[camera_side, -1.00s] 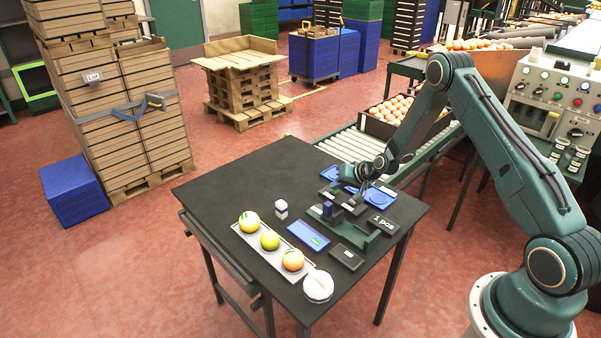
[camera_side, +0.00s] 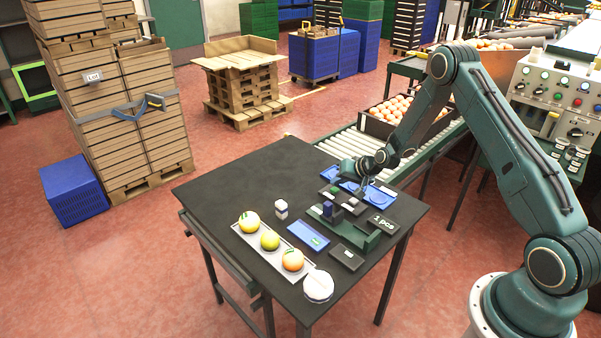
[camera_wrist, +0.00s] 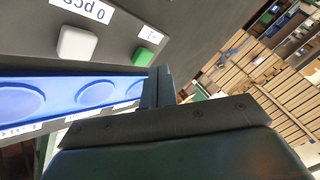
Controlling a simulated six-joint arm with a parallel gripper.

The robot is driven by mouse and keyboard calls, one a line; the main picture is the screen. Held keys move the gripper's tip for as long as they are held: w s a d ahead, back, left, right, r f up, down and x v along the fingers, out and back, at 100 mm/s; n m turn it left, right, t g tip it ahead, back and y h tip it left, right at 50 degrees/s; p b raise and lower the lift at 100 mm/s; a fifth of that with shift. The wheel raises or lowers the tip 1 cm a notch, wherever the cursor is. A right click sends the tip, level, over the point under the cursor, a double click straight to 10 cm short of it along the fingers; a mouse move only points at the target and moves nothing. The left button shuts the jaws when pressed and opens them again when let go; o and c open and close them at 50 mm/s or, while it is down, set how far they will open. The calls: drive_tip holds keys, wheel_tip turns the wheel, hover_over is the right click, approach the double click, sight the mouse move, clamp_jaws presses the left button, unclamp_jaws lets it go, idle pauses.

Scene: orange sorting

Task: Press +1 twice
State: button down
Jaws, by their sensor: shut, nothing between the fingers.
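The dark button panel (camera_side: 343,206) stands on the black table among the blue trays. It carries a green button (camera_wrist: 143,56) with a small label that seems to read +1, and a white button (camera_wrist: 77,43) beside a label reading 0 pcs, upside down in the wrist view. My gripper (camera_side: 363,187) is shut and empty, close above the panel. In the wrist view its fingers (camera_wrist: 158,88) point toward the green button and appear apart from it; the exact gap cannot be told.
A white tray (camera_side: 271,257) with several fruits lies at the table's front left. A round white item (camera_side: 318,286), a small white block (camera_side: 281,209), a blue plate (camera_side: 308,236) and a dark pad (camera_side: 346,257) are nearby. The table's back left is clear.

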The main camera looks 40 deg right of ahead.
sight(338, 191)
idle(0.3)
drive_tip(key=shift+r, duration=2.5)
drive_tip(key=shift+r, duration=0.1)
idle(0.9)
wheel_tip(338, 191, up, 4)
drive_tip(key=shift+f, duration=0.2)
drive_tip(key=shift+f, duration=0.15)
idle(0.4)
drive_tip(key=shift+f, duration=4.25)
drive_tip(key=shift+f, duration=0.2)
